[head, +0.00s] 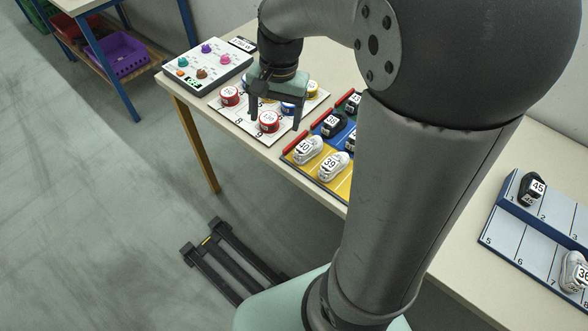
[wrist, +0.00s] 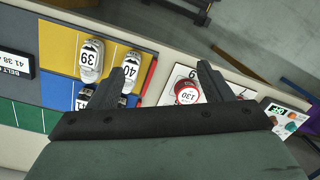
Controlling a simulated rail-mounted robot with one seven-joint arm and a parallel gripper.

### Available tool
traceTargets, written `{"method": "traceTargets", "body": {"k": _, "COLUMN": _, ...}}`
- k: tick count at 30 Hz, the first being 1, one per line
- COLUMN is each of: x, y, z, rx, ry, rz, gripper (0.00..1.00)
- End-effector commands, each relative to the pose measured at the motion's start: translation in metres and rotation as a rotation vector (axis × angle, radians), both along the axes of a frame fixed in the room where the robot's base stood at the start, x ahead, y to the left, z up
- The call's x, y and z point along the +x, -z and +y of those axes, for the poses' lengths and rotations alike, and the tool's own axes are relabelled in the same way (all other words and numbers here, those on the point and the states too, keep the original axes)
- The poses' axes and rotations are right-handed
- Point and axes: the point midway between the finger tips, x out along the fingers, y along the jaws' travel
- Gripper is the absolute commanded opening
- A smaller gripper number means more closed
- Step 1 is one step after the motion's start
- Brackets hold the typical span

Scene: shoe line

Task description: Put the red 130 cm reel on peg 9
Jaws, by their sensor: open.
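The red reel marked 130 (wrist: 188,95) sits on the white numbered peg board. In the head view a red reel (head: 269,121) stands at the board's near corner, just behind the printed 9, apparently on peg 9. My gripper (head: 275,122) points down over the board, open and empty, with its fingers to either side of this reel in the picture. In the wrist view the reel shows between the fingertips (wrist: 155,82), close to the right one. The board (head: 243,122) also holds another red reel (head: 229,95) by the 7. The pegs themselves are hidden by the reels and gripper.
Blue (head: 288,106) and yellow (head: 310,89) reels stand farther back on the board. A panel with coloured knobs (head: 205,70) lies to the left. A coloured tray with several small shoes (head: 333,165) is close on the right. The table edge runs in front.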

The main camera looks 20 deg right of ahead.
Motion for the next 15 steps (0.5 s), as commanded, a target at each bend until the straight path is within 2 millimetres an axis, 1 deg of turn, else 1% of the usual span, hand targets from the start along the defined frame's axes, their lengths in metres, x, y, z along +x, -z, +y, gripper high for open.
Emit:
{"method": "traceTargets", "body": {"k": 1, "x": -0.031, "y": 0.000, "z": 0.006, "rx": -0.009, "ry": -0.108, "rz": -0.021, "gripper": 0.73}}
{"method": "traceTargets", "body": {"k": 2, "x": -0.047, "y": 0.002, "z": 0.009, "rx": -0.017, "ry": -0.178, "rz": -0.030, "gripper": 0.73}}
{"method": "traceTargets", "body": {"k": 3, "x": -0.067, "y": 0.005, "z": 0.012, "rx": -0.030, "ry": -0.265, "rz": -0.043, "gripper": 0.73}}
{"method": "traceTargets", "body": {"k": 6, "x": -0.109, "y": 0.015, "z": 0.017, "rx": -0.062, "ry": -0.451, "rz": -0.065, "gripper": 0.73}}
{"method": "traceTargets", "body": {"k": 9, "x": -0.138, "y": 0.025, "z": 0.018, "rx": -0.087, "ry": -0.581, "rz": -0.076, "gripper": 0.73}}
{"method": "traceTargets", "body": {"k": 10, "x": -0.143, "y": 0.027, "z": 0.019, "rx": -0.093, "ry": -0.608, "rz": -0.078, "gripper": 0.73}}
{"method": "traceTargets", "body": {"k": 12, "x": -0.152, "y": 0.031, "z": 0.019, "rx": -0.103, "ry": -0.651, "rz": -0.081, "gripper": 0.73}}
{"method": "traceTargets", "body": {"k": 15, "x": -0.157, "y": 0.033, "z": 0.019, "rx": -0.108, "ry": -0.675, "rz": -0.081, "gripper": 0.73}}
